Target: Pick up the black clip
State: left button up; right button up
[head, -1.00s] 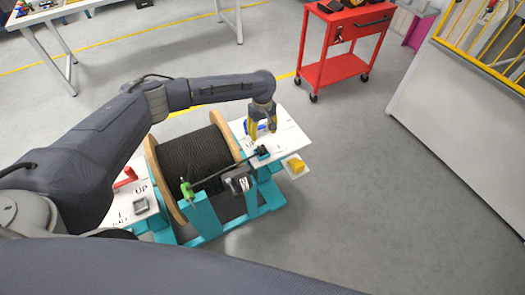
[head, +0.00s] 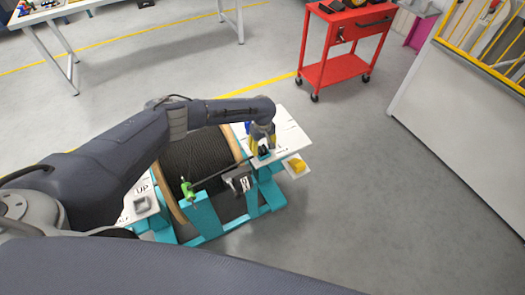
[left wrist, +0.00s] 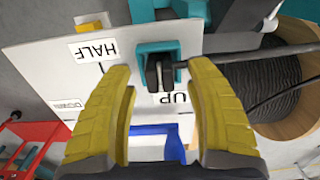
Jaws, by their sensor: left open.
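The black clip (left wrist: 152,74) shows in the left wrist view as a dark piece inside a teal bracket (left wrist: 172,48) on a white panel. A dark cable or rod runs from the bracket to the right. In the head view the clip (head: 264,153) is a small dark shape at the panel, partly hidden by my gripper. My left gripper (head: 260,146) is over it with yellow fingers. In the left wrist view the open fingers (left wrist: 160,72) stand either side of the bracket, with nothing gripped. My right gripper is out of view.
A wooden reel of black cable (head: 198,162) stands in a teal frame (head: 204,216), with a green clamp (head: 187,189) in front. A yellow block (head: 297,165) sits at the panel's front right. A red cart (head: 340,68) stands behind.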

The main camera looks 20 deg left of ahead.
pick_arm(q)
jog(key=shift+f, duration=0.7)
jog(key=shift+c, duration=0.3)
grip_shut()
jog(key=shift+r, duration=0.1)
notch_tip(320, 180, up, 20)
dwell(0.4)
dwell(0.4)
notch_tip(320, 180, up, 5)
send_over(263, 147)
jog(key=shift+s, duration=0.1)
dwell(0.6)
